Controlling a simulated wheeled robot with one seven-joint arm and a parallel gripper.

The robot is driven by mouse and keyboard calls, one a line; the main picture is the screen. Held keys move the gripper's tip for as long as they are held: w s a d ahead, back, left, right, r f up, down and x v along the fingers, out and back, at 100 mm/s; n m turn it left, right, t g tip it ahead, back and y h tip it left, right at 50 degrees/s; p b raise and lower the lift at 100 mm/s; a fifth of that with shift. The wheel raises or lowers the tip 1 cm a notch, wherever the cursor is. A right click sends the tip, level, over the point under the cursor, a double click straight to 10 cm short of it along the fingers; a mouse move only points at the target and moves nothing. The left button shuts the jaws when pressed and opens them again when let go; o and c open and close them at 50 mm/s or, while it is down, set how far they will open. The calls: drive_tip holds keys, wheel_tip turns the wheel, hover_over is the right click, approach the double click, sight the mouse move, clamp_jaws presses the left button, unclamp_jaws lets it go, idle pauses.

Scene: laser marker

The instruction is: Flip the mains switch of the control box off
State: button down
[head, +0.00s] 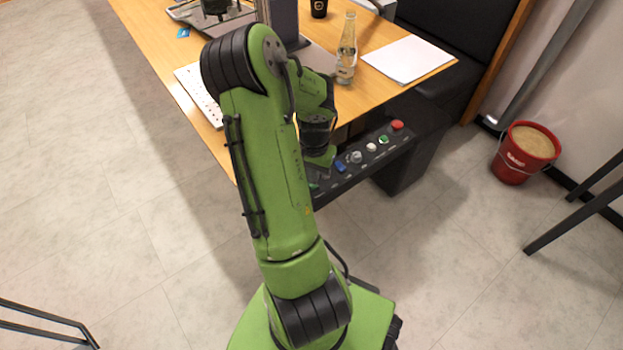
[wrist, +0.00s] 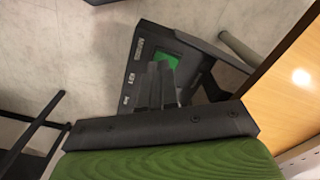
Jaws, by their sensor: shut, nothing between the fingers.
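The control box (head: 375,160) is a dark panel below the table's front edge. It carries a red knob (head: 397,125) at its right end, with white, grey and blue controls to the left. Its left end is largely hidden behind my arm in the head view. In the wrist view the end of the control box (wrist: 140,75) shows a green switch (wrist: 178,52), which looks like the mains switch. My gripper (wrist: 158,68) is shut and empty, with its fingertips over the lower edge of the green switch. I cannot tell whether they touch it, or its on/off position.
A red bucket (head: 522,160) stands on the floor at the right. Dark furniture legs (head: 585,205) stand nearby.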

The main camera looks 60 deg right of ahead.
wheel_tip(320, 180, up, 5)
drive_tip(key=p, duration=0.3)
idle(0.5)
drive_tip(key=w+a+r+n+t+p, duration=0.1)
drive_tip(key=w+a+r+n+p, duration=0.3)
drive_tip(key=a+r, duration=0.5)
drive_tip(key=w+a+r+n+t+p, duration=0.25)
drive_tip(key=w+a+r, duration=0.4)
drive_tip(key=r, duration=0.35)
drive_tip(key=s+a+r+n+t+p, duration=0.1)
drive_tip(key=s+a+r+n+p, duration=0.1)
drive_tip(key=s+a+r+n, duration=0.2)
drive_tip(key=s+a+r+n+t+p, duration=0.1)
drive_tip(key=s+a+r+n+p, duration=0.2)
drive_tip(key=a+r+n, duration=0.4)
drive_tip(key=s+a+r, duration=0.1)
drive_tip(key=a+r, duration=0.3)
drive_tip(key=a, duration=0.1)
drive_tip(key=shift+s, duration=0.25)
